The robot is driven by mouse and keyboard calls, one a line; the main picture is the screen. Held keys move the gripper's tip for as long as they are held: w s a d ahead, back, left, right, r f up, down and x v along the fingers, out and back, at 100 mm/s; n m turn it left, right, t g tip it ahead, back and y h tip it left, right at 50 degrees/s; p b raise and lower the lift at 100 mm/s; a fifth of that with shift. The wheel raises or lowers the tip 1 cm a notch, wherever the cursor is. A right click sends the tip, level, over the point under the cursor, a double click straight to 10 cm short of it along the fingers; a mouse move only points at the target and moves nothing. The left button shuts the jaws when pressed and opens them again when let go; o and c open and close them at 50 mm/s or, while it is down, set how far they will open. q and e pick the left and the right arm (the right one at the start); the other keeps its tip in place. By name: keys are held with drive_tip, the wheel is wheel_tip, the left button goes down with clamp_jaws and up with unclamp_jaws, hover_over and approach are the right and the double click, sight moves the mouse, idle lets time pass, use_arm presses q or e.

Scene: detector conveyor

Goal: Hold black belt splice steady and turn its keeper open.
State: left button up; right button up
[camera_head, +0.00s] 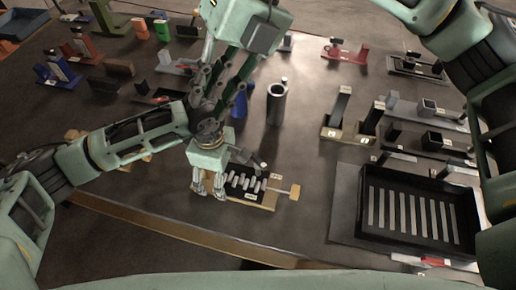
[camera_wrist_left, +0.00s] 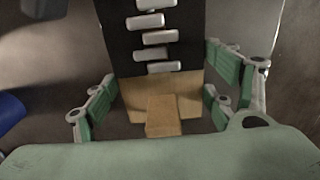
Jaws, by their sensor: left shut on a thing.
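The black belt splice (camera_head: 244,183) lies on a tan base near the table's front edge, with a row of pale slats across its black top. In the left wrist view the splice (camera_wrist_left: 123,43) runs away from me. Its keeper seems to be the tan tab (camera_head: 295,192) on a thin rod at the right end. My right gripper (camera_head: 208,100) hangs above and behind the left wrist, apart from the splice. Its fingers look spread and empty.
A black slatted tray (camera_head: 352,205) stands to the right of the splice. A grey cylinder (camera_head: 276,104) and a blue part (camera_head: 240,101) stand behind. Bare table lies between the splice and the tray.

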drive_tip(key=s+a+r+m+g+y, duration=0.2)
drive_tip(key=a+r+y, duration=0.35)
drive_tip(key=r, duration=0.25)
drive_tip(key=s+a+r+m+g+y, duration=0.2)
drive_tip(key=a+r+y, duration=0.3)
drive_tip(key=a+r, duration=0.3)
drive_tip(key=w+r+m+t+y, duration=0.5)
drive_tip(key=w+r+m+t, duration=0.2)
drive_tip(key=w+m+t, duration=0.35)
drive_tip(key=w+d+f+m+t+h, duration=0.2)
drive_tip(key=w+f+m+t+h, duration=0.35)
drive_tip(key=w+m, duration=0.55)
drive_tip(key=m+g+h, duration=0.8)
drive_tip(key=g+h, duration=0.2)
drive_tip(key=h, duration=0.6)
hover_over(258, 159)
wheel_tip(258, 159, down, 31)
drive_tip(key=shift+n, duration=0.25)
wheel_tip(258, 159, down, 11)
drive_tip(key=shift+r, duration=0.1)
